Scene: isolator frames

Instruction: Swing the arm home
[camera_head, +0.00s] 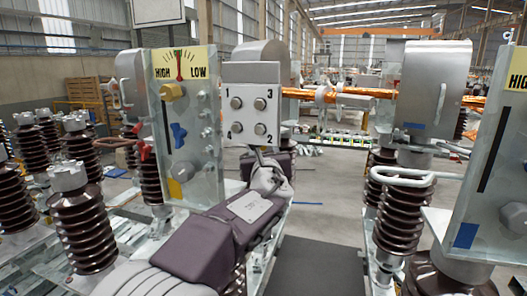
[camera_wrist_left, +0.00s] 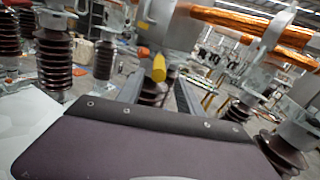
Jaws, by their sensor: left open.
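My left arm (camera_head: 215,235) reaches in from the bottom left of the head view, with dark purple-grey covers and light joints. My left gripper (camera_head: 265,158) is at its far end, just below a white plate (camera_head: 250,103) with several round knobs numbered 1 to 4. Its tips are small and partly hidden in the head view. In the left wrist view, two dark fingers (camera_wrist_left: 158,98) stand apart beyond the purple wrist cover, with no held object visible. My right gripper is not in view.
A clear panel (camera_head: 185,130) with a HIGH/LOW gauge and coloured knobs stands close left of the arm. Brown ribbed insulators (camera_head: 80,228) stand at left and right (camera_head: 402,222). Orange bars (camera_head: 350,94) cross behind. Grey floor (camera_head: 318,215) shows open right of the arm.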

